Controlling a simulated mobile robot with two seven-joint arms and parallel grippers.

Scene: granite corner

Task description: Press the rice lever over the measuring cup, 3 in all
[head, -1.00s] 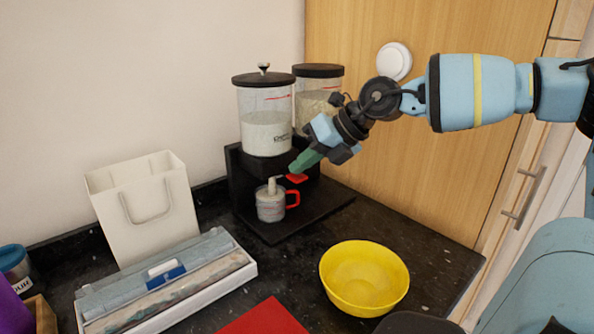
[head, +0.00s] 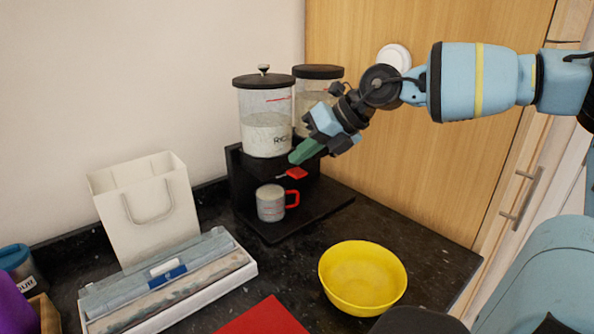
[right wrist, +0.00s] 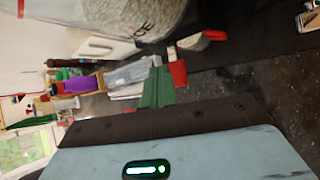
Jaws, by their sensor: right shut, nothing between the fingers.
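The rice dispenser's clear canister (head: 266,110) stands on a black stand (head: 240,185) and is partly full of white rice. Its red lever (head: 297,173) sticks out below the canister and also shows in the right wrist view (right wrist: 178,74). The measuring cup (head: 270,204), pale with a red handle, stands upright under the spout with pale contents. No rice is falling. My right gripper (head: 303,154) has green fingertips, shut and empty, just above the lever in the head view; they also show in the right wrist view (right wrist: 157,88). My left gripper is out of view.
A second canister (head: 318,90) stands behind the arm. A yellow bowl (head: 362,280) is in front right, a red mat (head: 262,318) at the front edge. Dark counter is clear between dispenser and bowl.

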